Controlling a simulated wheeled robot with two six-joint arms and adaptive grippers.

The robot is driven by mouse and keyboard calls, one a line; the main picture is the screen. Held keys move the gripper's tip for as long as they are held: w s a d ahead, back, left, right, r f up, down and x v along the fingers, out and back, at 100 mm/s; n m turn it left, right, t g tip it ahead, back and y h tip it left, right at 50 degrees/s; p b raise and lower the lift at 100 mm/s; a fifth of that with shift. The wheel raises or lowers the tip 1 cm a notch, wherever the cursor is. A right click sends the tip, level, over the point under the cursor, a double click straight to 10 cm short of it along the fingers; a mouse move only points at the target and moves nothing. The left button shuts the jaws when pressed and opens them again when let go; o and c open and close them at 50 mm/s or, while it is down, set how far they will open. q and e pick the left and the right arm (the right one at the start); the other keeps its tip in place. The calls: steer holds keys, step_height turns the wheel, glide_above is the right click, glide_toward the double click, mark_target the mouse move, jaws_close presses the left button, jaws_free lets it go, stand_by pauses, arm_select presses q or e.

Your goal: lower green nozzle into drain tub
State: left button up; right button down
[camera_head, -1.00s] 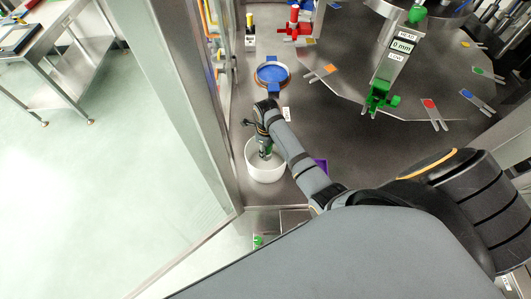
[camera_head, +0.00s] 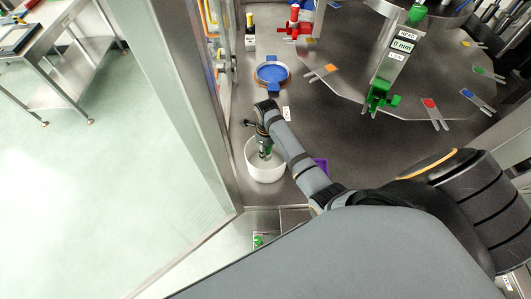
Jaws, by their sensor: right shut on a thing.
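The white drain tub (camera_head: 266,172) is a round open container on the dark steel deck, left of the picture's middle. My right gripper (camera_head: 264,140) is over the tub's back rim, pointing down, and is shut on the green nozzle (camera_head: 266,150). Only a small green part of the nozzle shows, at the tub's mouth and partly inside its outline. The gripper and wrist hide the rest. I cannot tell whether the nozzle touches the tub's floor. My left gripper is not in view.
A blue round dish (camera_head: 271,73) sits behind the tub. A purple piece (camera_head: 320,165) lies to its right, partly behind my arm. A steel frame post (camera_head: 190,100) stands close on the left. A green clamp (camera_head: 381,97) hangs on the upright at right.

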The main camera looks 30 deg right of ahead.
steer(key=shift+f+b, duration=1.05)
steer(key=shift+f, duration=1.1)
stand_by(0.8)
steer(key=c, duration=0.7)
jaws_free()
step_height(320, 180, up, 12)
steer(key=shift+r, duration=0.1)
steer(key=shift+s, duration=0.1)
